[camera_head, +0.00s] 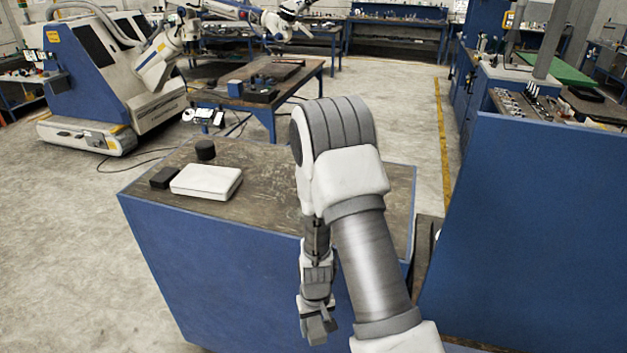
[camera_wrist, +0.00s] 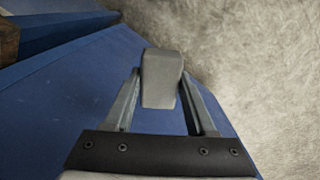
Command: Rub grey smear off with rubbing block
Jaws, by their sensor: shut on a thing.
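My gripper (camera_wrist: 160,100) is shut on a grey block, likely the rubbing block (camera_wrist: 161,75), which sits between both fingers and sticks out past their tips. In the head view my gripper (camera_head: 318,328) hangs pointing down in front of the blue side of the near workbench (camera_head: 262,165), below the level of its top. I cannot make out a distinct grey smear in either view. My arm hides part of the worn brown benchtop.
On the left of the benchtop lie a white flat box (camera_head: 206,182), a small black block (camera_head: 164,178) and a black cylinder (camera_head: 205,150). A tall blue panel (camera_head: 530,230) stands to the right. The middle of the benchtop looks clear.

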